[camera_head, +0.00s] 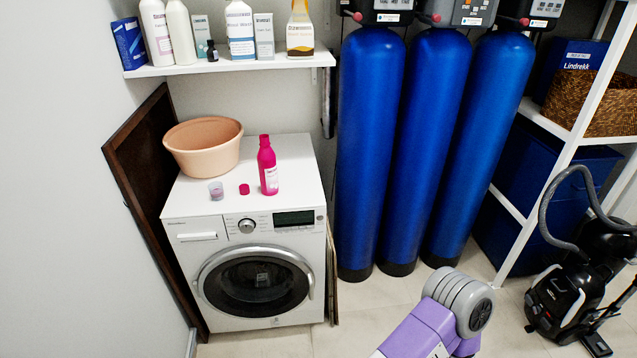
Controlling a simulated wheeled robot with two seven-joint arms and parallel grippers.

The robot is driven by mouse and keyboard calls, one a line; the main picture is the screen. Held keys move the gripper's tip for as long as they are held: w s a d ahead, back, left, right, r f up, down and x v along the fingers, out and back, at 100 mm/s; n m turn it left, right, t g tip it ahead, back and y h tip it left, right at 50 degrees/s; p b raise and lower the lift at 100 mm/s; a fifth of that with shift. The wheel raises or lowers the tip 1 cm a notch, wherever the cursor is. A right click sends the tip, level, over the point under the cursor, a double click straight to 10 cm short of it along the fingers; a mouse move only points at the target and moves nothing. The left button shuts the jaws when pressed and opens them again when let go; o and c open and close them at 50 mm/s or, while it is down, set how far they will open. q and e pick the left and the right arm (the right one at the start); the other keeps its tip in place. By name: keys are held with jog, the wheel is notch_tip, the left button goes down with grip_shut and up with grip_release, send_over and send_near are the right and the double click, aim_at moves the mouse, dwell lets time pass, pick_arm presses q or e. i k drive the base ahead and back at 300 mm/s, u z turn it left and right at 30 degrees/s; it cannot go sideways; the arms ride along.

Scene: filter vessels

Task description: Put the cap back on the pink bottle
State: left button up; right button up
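The pink bottle (268,167) stands upright on top of the white washing machine (205,202), toward the right of its top. Its neck looks narrow, and a white label is on its front. A small pink cap (244,189) lies on the machine top just left of the bottle, apart from it. Neither of my grippers is in view. Only a purple and grey part of my own arm shows at the bottom, away from the machine.
A small clear cup (216,190) stands left of the cap, and a peach basin (203,147) stands behind it. A shelf (230,66) with several bottles hangs above. Tall blue vessels (370,150) stand right of the machine. A black vacuum cleaner (565,300) is at far right.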

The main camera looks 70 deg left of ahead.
aim_at(265, 157)
jog(key=u, duration=0.3)
jog(key=k, duration=0.55)
jog(key=u, duration=1.5)
